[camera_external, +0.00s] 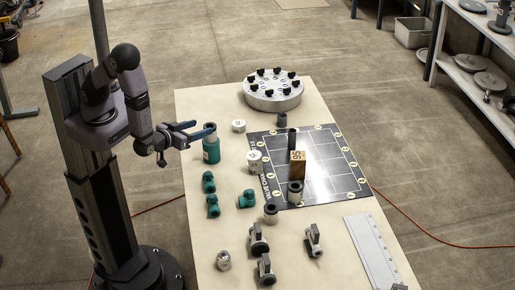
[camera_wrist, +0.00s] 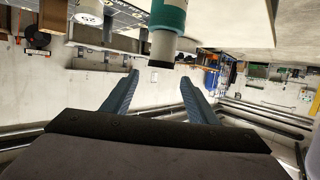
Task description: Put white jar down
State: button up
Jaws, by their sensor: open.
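My gripper (camera_external: 203,129) is open and empty, left of the table's far half and near a teal and grey pipe piece. Its two blue fingers (camera_wrist: 159,78) are spread in the wrist view with nothing between them. A white jar-like cylinder with dark marks (camera_external: 254,161) stands at the left edge of the black mat. A shorter white cylinder (camera_external: 238,126) sits farther back on the bare tabletop. I cannot tell which one is the task's white jar. A marked white cylinder (camera_wrist: 90,12) also shows at the top of the wrist view, apart from the fingers.
The teal and grey piece (camera_external: 211,150) stands upright close to my gripper. The black gridded mat (camera_external: 325,165) holds a wooden block (camera_external: 298,162) and dark cylinders. A round flange (camera_external: 272,92) stands behind. Teal fittings (camera_external: 208,182) and valves (camera_external: 258,240) lie nearer.

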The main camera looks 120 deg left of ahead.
jog(key=shift+v, duration=0.85)
jog(key=w+d+f+m+t+h, duration=0.35)
jog(key=w+d+h, duration=0.25)
jog(key=w, duration=0.3)
jog(key=w+d+m+t+h, duration=0.25)
jog(key=d+m+h, duration=0.35)
jog(key=d, duration=0.5)
jog(key=s+d+r+m+g+h, duration=0.3)
jog(key=s+d+m+h, duration=0.1)
jog(key=s+d, duration=0.2)
jog(key=s+a+r+m+g+y, duration=0.1)
jog(key=s+a+r+m+g, duration=0.1)
jog(key=s, duration=0.8)
jog(key=shift+s+a+m+g, duration=0.3)
jog(key=shift+a+m+g, duration=0.6)
jog(key=shift+g, duration=0.1)
